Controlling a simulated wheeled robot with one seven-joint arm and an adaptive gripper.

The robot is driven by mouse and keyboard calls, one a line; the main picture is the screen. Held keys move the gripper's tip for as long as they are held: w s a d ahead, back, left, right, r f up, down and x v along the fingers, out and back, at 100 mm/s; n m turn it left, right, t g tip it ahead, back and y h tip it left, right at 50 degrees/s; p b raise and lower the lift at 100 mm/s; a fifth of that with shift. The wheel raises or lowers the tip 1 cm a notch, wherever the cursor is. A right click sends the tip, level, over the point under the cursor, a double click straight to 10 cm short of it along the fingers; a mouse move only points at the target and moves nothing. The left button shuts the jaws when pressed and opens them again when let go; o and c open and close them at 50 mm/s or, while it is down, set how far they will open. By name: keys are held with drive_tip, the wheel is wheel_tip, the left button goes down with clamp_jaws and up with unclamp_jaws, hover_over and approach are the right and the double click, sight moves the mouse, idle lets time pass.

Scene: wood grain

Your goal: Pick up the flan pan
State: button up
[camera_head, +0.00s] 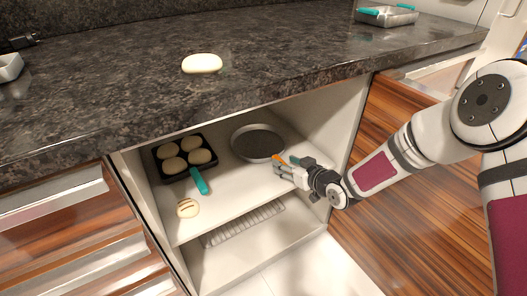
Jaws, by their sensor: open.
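The flan pan, which I take to be the round grey pan (258,142), sits on the upper shelf of the open cabinet, toward the back right. It is shallow with a raised rim and looks empty. My gripper (279,167) reaches into the cabinet from the right and is open. Its fingertips are just in front of the pan's near right rim. I cannot tell whether they touch it. A small orange piece (278,158) shows at the fingertips, and part of the pan's near edge may be hidden there.
A cookie (187,208) lies near the shelf (225,200) front. A wire rack (243,223) lies below. The dark countertop (130,90) overhangs the cabinet, and its side wall (345,125) is close right.

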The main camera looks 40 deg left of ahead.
drive_tip(key=shift+b+x, duration=0.7)
drive_tip(key=shift+x, duration=1.15)
drive_tip(key=shift+s+f, duration=0.1)
clamp_jaws()
